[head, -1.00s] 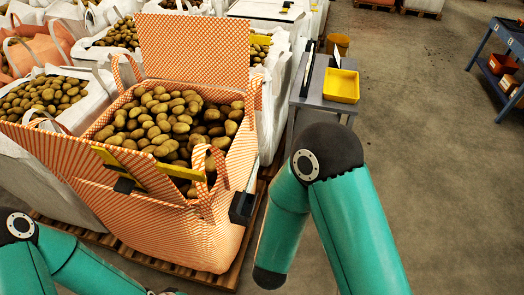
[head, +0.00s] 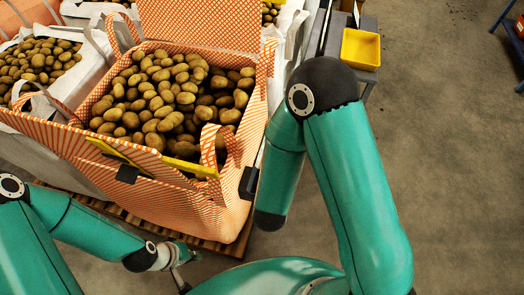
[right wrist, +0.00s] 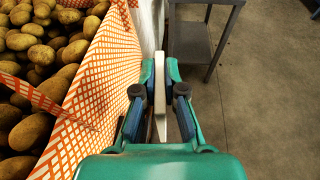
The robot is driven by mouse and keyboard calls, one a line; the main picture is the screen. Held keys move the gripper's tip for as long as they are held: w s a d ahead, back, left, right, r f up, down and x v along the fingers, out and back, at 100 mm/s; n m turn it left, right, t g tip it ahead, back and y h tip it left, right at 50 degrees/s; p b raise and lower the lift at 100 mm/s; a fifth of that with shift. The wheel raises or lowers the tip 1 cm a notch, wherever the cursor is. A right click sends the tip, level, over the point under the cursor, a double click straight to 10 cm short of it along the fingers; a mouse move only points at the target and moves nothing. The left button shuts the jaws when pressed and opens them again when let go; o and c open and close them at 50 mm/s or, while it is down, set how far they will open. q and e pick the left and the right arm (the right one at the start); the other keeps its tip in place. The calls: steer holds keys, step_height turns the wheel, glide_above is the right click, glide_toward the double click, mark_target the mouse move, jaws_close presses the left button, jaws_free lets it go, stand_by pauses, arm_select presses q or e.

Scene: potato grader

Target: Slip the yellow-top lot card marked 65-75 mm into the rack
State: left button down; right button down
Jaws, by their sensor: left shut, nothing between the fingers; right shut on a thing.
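In the head view the right gripper is hidden. My left gripper (head: 184,272) is shut and empty, low in front of the bag. I cannot make out the rack for certain; a black block (head: 249,183) sits at the bag's front right corner.
The bag is full of potatoes (head: 170,100) and has a yellow strip (head: 105,148) along its front rim, with another black block (head: 127,173). A yellow tray (head: 360,49) lies on a grey stand behind. The floor (head: 450,180) on the right is clear.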

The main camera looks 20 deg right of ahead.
steer(key=w+a+f+b, duration=0.1)
steer(key=a+f+b, duration=0.2)
steer(key=f+b, duration=0.6)
steer(key=w+a+f+m+h+b, duration=0.1)
steer(key=f+b, duration=0.8)
steer(key=b, duration=1.1)
steer(key=shift+w+a+f+g, duration=0.2)
steer(key=shift+w+a+g, duration=0.1)
steer(key=shift+w+a, duration=0.55)
steer(key=c, duration=1.2)
jaws_free()
steer(key=shift+s+a, duration=0.1)
